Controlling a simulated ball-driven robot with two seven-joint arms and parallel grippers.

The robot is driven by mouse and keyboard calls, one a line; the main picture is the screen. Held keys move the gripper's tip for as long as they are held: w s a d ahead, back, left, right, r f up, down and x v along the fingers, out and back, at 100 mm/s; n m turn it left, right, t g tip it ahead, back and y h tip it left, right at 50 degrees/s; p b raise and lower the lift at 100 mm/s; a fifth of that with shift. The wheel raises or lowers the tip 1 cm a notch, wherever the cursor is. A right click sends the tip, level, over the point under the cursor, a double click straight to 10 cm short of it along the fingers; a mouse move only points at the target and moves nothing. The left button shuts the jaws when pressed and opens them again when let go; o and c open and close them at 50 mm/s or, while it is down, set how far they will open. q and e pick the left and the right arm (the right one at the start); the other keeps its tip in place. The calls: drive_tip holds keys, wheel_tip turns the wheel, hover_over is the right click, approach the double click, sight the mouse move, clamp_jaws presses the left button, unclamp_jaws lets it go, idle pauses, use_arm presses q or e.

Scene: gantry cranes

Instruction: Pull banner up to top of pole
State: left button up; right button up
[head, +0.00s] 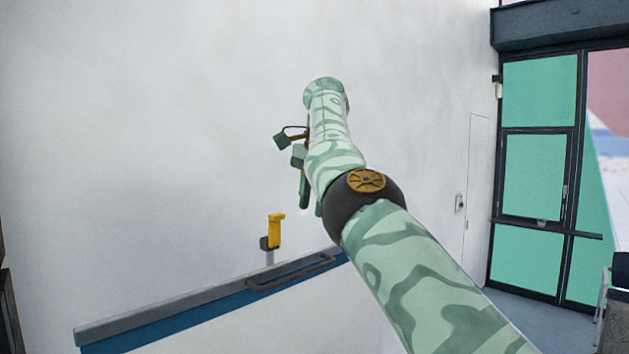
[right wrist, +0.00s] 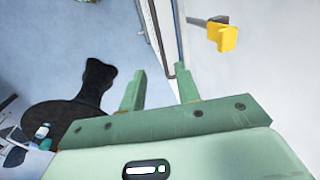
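The banner (head: 200,318) is a white sheet with a slanted grey and blue top edge, low in the head view. A dark bar handle (head: 290,272) runs along that edge. A yellow hook-like piece (head: 276,230) on a short pole rises just behind the edge; it also shows at the upper right of the right wrist view (right wrist: 228,38). My right gripper (head: 304,185) hangs above and right of the yellow piece, apart from it. In the right wrist view its green fingers (right wrist: 160,88) are spread, with nothing held between them. My left gripper is not in view.
A plain white wall (head: 160,110) fills the back. A dark-framed glass door (head: 535,175) stands at the right, with a chair (head: 615,300) partly in view. The space above the banner's edge left of my right arm is clear.

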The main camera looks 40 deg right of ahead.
drive_tip(key=shift+s+r, duration=0.2)
drive_tip(key=shift+r, duration=0.8)
drive_tip(key=shift+f, duration=0.1)
